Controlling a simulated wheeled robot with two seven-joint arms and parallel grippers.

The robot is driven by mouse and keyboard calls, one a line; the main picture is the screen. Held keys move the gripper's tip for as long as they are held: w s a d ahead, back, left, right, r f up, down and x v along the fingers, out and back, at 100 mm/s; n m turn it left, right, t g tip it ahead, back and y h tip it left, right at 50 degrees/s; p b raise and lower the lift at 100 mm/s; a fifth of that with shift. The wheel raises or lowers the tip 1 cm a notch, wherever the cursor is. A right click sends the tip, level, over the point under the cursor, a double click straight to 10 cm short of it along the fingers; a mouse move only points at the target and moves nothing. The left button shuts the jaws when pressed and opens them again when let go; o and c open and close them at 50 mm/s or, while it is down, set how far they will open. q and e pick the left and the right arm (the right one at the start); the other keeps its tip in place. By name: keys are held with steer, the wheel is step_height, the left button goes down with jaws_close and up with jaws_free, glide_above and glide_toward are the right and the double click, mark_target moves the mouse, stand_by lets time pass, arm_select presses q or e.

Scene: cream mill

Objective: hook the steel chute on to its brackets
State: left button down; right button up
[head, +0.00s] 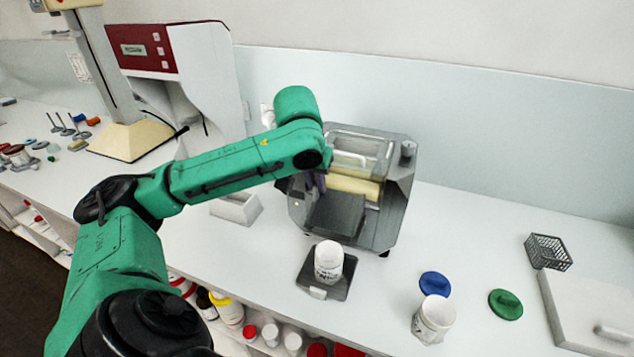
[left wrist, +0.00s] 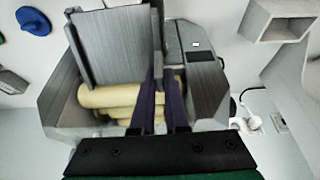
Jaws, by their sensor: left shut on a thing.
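The steel chute (head: 337,217) is a dark grey tray at the front of the mill (head: 397,190), just below its cream rollers (head: 352,188). My left gripper (head: 317,184) is shut on the chute's side wall, at its left edge in the head view. In the left wrist view the two dark fingers (left wrist: 160,98) are on the side of the chute (left wrist: 112,48), and the rollers (left wrist: 105,98) show beside them. I cannot make out the brackets, or whether the chute touches them. My right gripper is not in view.
A white jar (head: 328,261) stands on a dark scale (head: 308,280) in front of the mill. A white cup (head: 434,317), blue lid (head: 434,284), green lid (head: 505,304) and wire basket (head: 548,252) are to the right. A white box (head: 236,209) is left of the mill.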

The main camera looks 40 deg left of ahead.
arm_select(q)
steer(key=shift+f, duration=0.4)
stand_by(0.3)
steer(key=shift+f, duration=0.25)
stand_by(0.9)
steer(key=c, duration=0.8)
jaws_free()
steer(key=shift+c, duration=0.2)
steer(key=shift+s+r, duration=0.15)
steer(key=shift+r, duration=0.25)
steer(key=p+v, duration=0.2)
steer(key=v, duration=1.1)
steer(key=shift+s+d+r, duration=0.2)
steer(key=shift+s+r, duration=0.05)
steer(key=shift+r, duration=0.1)
